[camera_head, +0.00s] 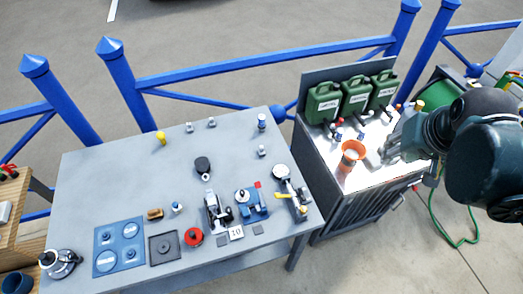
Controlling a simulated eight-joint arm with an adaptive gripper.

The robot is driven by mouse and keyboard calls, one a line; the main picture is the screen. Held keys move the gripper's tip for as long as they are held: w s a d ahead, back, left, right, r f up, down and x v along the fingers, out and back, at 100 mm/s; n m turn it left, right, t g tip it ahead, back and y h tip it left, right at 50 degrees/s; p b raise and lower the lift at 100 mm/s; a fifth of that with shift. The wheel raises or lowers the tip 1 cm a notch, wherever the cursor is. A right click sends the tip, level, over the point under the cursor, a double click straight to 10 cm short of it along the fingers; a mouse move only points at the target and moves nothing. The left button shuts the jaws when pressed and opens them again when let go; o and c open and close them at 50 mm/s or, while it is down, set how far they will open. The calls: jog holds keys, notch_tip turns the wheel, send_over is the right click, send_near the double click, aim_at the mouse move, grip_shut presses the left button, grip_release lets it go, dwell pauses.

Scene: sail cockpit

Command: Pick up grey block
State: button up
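Two small flat dark grey square pieces lie near the front edge of the grey table (120,180), a left piece (222,240) and a right piece (257,229), on either side of a white card marked with a number (236,232). I cannot tell whether either is the grey block. Small light grey pieces (211,122) also stand at the table's back. My gripper (386,152) is at the right, over the cabinet top and away from the table. Its fingers are small and blend with the bright surface, so I cannot tell whether they are open.
Green canisters (356,96) and an orange funnel (352,155) stand on the cabinet (345,182). Blue-bodied device (250,205), red disc (194,237), dark square plate (164,248) and blue panel (118,247) crowd the table's front. The table's left middle is clear.

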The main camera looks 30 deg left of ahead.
jog(key=w+a+f+n+g+p, duration=0.15)
jog(key=w+a, duration=0.35)
jog(key=a, duration=0.5)
jog(key=n+g+h+p, duration=0.1)
jog(key=n+g+p, duration=0.2)
jog(key=n+g, duration=0.15)
send_near(262, 151)
jog(key=shift+w+a+f+t, duration=0.25)
jog(key=shift+a+f+t, duration=0.15)
jog(key=shift+a+f, duration=0.1)
jog(key=shift+f, duration=0.1)
jog(key=shift+f, duration=1.2)
